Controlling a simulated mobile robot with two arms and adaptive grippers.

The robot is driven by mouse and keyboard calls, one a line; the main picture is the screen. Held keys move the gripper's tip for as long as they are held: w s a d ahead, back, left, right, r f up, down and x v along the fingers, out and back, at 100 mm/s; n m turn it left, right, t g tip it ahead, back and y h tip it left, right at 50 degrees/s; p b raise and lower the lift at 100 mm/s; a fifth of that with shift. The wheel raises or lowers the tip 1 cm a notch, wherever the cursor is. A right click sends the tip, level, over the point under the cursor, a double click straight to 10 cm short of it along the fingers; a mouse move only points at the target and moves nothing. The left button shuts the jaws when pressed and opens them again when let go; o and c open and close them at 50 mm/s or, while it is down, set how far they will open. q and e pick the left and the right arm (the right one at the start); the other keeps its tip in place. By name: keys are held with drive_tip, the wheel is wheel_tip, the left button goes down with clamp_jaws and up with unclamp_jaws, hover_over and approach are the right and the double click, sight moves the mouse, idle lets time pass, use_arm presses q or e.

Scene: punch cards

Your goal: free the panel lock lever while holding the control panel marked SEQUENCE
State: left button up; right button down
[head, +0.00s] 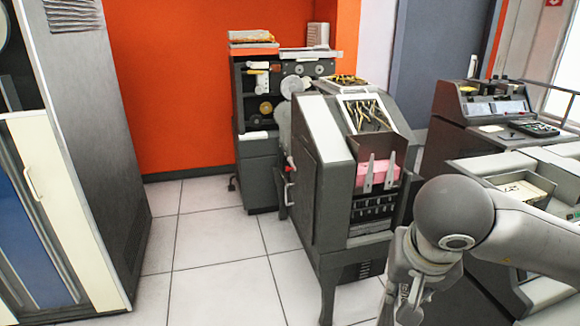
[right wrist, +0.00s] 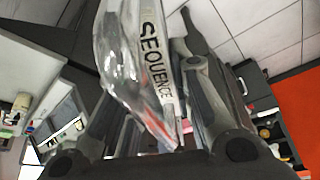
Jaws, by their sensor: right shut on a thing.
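My right gripper (head: 404,303) is at the bottom of the head view, in front of and below the dark grey card machine (head: 325,150). In the right wrist view it is shut on a pale, shiny panel marked SEQUENCE (right wrist: 160,75), which stands out between the fingers. The panel cannot be made out in the head view. A small lever with a red tip (head: 291,161) sticks out of the machine's left side; I cannot tell whether it is the panel lock lever. An open frame with yellow wires (head: 366,114) sits on the machine's top. My left gripper is not in view.
A stack of pink cards (head: 376,173) sits in the machine's front hopper. A tape cabinet (head: 256,150) stands behind it by the orange wall. Desks and consoles (head: 485,115) fill the right side. A tall cabinet (head: 105,120) stands left. The tiled floor (head: 215,240) between is clear.

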drive_tip(key=shift+d+r, duration=0.4)
drive_tip(key=shift+r, duration=0.05)
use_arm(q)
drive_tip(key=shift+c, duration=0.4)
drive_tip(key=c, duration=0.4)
use_arm(e)
drive_tip(key=shift+w+f, duration=0.15)
drive_tip(key=shift+f, duration=0.2)
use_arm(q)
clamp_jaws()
use_arm(e)
drive_tip(key=f+n, duration=0.1)
drive_tip(key=f, duration=0.2)
drive_tip(key=w+f+n, duration=0.1)
drive_tip(key=f, duration=0.2)
drive_tip(key=w+f+n+y, duration=0.1)
drive_tip(key=f, duration=0.2)
drive_tip(key=shift+f, duration=0.15)
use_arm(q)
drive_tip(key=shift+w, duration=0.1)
